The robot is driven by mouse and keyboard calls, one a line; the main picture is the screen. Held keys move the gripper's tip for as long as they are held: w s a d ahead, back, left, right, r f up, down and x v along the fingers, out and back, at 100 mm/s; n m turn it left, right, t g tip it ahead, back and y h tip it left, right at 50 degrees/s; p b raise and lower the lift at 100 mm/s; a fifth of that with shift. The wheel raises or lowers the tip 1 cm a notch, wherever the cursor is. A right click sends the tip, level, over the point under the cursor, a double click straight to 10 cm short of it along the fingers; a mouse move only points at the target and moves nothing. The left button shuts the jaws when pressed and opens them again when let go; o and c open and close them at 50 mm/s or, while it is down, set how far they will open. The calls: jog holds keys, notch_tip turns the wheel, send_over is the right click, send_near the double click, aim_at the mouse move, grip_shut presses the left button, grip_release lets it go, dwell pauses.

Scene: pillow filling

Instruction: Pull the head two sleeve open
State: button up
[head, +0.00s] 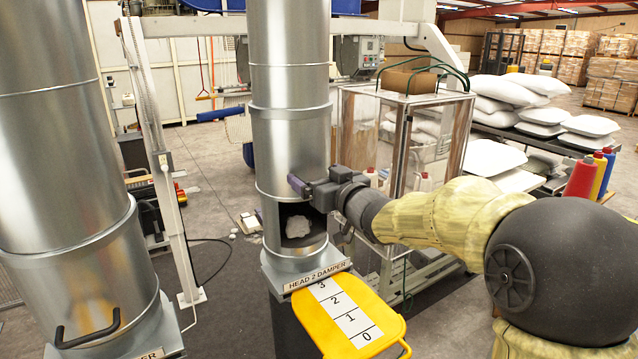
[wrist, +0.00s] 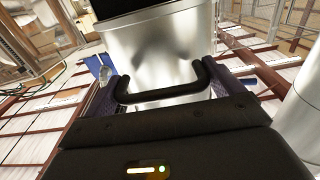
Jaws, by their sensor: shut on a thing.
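The head two sleeve (head: 288,150) is a shiny metal cylinder around the upright duct in the head view. Below its lower edge a dark opening (head: 318,236) shows, with a white tuft of filling (head: 298,227) inside. My gripper (head: 306,187) is at the front of the sleeve, low down, just above the opening. In the wrist view my gripper (wrist: 160,88) is shut on the black sleeve handle (wrist: 160,96), a bar with bent ends. The metal sleeve (wrist: 165,50) shows behind it. In the head view the gripper hides the handle.
A "HEAD 2 DAMPER" label (head: 318,276) and a yellow plate numbered 0 to 3 (head: 350,315) lie below the opening. Another metal column (head: 65,180) with a black handle (head: 87,329) stands at left. A clear-walled cabinet (head: 400,140) is behind my arm. White pillows (head: 510,92) lie at right.

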jog(key=shift+r, duration=0.4)
jog(key=o, duration=1.1)
jog(key=shift+c, duration=0.2)
jog(key=shift+f, duration=0.1)
jog(key=b+v, duration=0.4)
jog(key=v, duration=1.3)
jog(key=shift+s+d, duration=0.2)
jog(key=shift+f, duration=0.1)
